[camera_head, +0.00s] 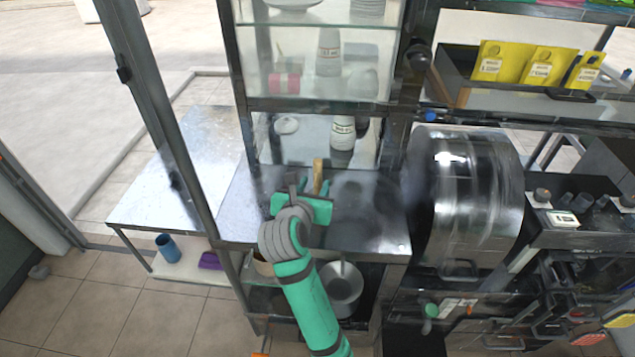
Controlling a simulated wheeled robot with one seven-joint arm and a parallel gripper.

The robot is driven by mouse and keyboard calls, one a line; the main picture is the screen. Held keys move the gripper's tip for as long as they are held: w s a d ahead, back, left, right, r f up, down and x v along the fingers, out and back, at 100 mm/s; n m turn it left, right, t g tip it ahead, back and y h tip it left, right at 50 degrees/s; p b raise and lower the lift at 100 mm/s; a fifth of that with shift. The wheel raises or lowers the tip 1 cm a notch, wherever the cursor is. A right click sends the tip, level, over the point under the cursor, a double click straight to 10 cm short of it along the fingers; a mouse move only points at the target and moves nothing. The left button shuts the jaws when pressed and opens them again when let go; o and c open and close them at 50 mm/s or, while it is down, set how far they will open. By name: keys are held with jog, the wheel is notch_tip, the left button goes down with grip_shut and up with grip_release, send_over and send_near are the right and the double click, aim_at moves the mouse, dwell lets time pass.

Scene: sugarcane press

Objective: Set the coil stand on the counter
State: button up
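My arm reaches up from the bottom of the head view, and my gripper (304,191) is over the metal counter (377,233). The gripper is seen from behind, and its fingertips are mostly hidden. A narrow tan upright piece (318,172) shows just beyond the gripper. I cannot tell whether it is part of the coil stand, or whether the gripper holds it or is only in front of it. No other thing in view can be clearly made out as the coil stand.
A glass cabinet (391,60) with bottles and dishes stands behind the counter. A large shiny metal machine (470,195) is on the right. A metal post (160,110) rises on the left. A pot (342,290) stands on the shelf below. The counter's right part looks clear.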

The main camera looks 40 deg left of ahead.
jog(key=v, duration=0.8)
jog(key=shift+s+r, duration=0.15)
jog(key=shift+s, duration=0.1)
